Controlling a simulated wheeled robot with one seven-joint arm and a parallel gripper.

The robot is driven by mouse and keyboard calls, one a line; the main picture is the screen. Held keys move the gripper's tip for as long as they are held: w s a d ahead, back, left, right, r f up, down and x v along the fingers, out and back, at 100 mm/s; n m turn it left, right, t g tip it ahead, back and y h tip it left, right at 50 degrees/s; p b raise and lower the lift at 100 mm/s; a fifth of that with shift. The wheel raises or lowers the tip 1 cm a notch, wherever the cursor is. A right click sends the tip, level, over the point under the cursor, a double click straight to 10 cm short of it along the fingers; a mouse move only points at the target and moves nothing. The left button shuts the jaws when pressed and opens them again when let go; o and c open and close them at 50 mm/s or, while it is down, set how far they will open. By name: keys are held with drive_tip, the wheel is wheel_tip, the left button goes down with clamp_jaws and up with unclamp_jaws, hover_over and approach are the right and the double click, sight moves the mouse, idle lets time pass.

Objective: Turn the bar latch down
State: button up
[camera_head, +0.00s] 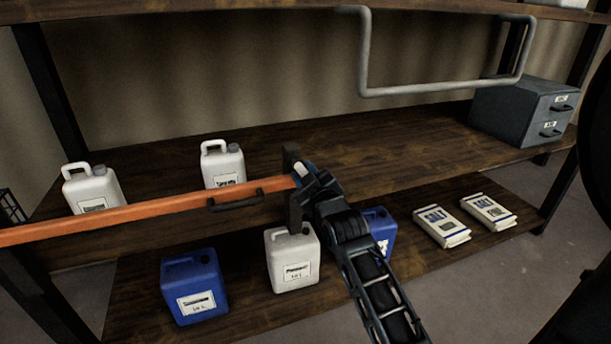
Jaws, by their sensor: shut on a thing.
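The bar latch is a long orange bar (140,209) that runs from the left edge, sloping up slightly to the right, across the front of the shelves. A black handle (235,201) is fixed on its face near the right end. My gripper (303,178) is at the bar's right end, shut on the bar there. My arm comes up from the lower right and hides part of that end. A dark upright post (293,210) with a bracket stands behind the bar's tip. I cannot tell whether the bar rests in the bracket.
White jugs (222,166) stand on the middle shelf behind the bar. A blue jug (193,287), a white jug (292,262) and salt bags (441,226) are on the lower shelf. A grey drawer box (522,112) is at right. A bent grey pipe (430,88) hangs above.

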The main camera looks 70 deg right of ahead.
drive_tip(key=m+b, duration=0.1)
drive_tip(key=m, duration=0.4)
drive_tip(key=shift+o, duration=0.4)
drive_tip(key=shift+m+b, duration=0.3)
drive_tip(key=shift+m, duration=1.5)
drive_tip(key=o, duration=0.8)
drive_tip(key=shift+o, duration=0.2)
drive_tip(key=shift+a, duration=0.1)
drive_tip(key=b+v, duration=0.1)
drive_tip(key=v, duration=0.6)
drive_tip(key=shift+s+a, duration=0.2)
drive_tip(key=shift+s, duration=0.05)
